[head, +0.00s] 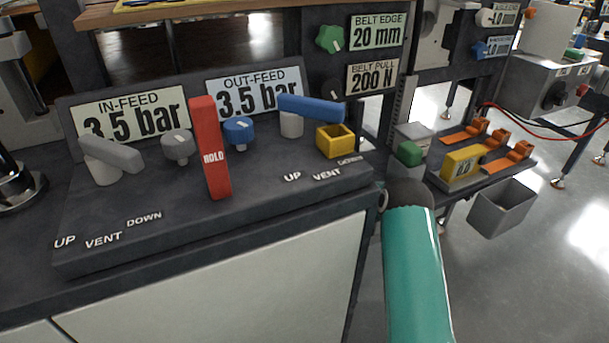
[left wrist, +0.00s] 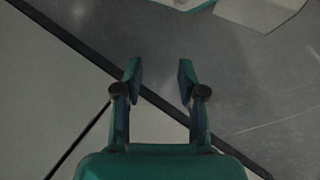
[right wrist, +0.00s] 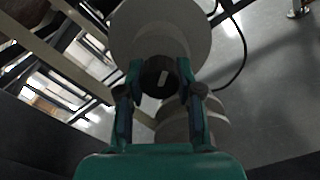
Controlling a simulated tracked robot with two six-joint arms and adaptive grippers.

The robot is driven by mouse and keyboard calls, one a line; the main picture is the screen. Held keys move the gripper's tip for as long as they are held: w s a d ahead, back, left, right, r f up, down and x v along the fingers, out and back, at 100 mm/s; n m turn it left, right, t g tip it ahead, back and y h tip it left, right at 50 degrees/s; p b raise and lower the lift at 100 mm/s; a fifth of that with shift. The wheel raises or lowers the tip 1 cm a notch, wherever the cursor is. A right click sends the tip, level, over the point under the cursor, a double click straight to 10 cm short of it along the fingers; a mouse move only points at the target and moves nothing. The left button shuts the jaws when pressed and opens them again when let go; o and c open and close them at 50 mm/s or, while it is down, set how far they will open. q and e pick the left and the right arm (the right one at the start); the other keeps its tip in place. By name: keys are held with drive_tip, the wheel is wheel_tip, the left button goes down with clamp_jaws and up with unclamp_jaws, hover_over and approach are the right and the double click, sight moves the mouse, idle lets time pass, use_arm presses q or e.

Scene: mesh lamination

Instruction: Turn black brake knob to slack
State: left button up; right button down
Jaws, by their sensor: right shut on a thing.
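In the right wrist view my right gripper (right wrist: 159,88) has its two fingers against the sides of a black knob (right wrist: 159,73) with a white pointer mark. The mark stands nearly upright, with a slight tilt, in that view. The knob sits in front of a large pale grey round part (right wrist: 150,25). No writing beside it can be read. In the left wrist view my left gripper (left wrist: 160,82) is open and empty, above grey floor and pale panels. Neither gripper's fingers show in the head view, where a teal link of my arm rises at the lower middle.
The console (head: 290,205) carries a red HOLD bar (head: 210,150), levers and knobs. A dark knob (head: 331,90) sits beside the BELT PULL display (head: 372,77). Orange clamps (head: 480,130) and a grey bin (head: 503,208) stand at right. Floor is open at lower right.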

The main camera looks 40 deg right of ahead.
drive_tip(key=n, duration=0.5)
drive_tip(key=shift+f+n, duration=0.2)
drive_tip(key=shift+n, duration=0.2)
drive_tip(key=n, duration=0.5)
drive_tip(key=c, duration=0.7)
unclamp_jaws()
drive_tip(key=shift+d, duration=0.1)
drive_tip(key=shift+c, duration=0.2)
drive_tip(key=shift+d+r, duration=0.1)
drive_tip(key=shift+r, duration=0.5)
wheel_tip(320, 180, up, 9)
drive_tip(key=shift+f, duration=0.15)
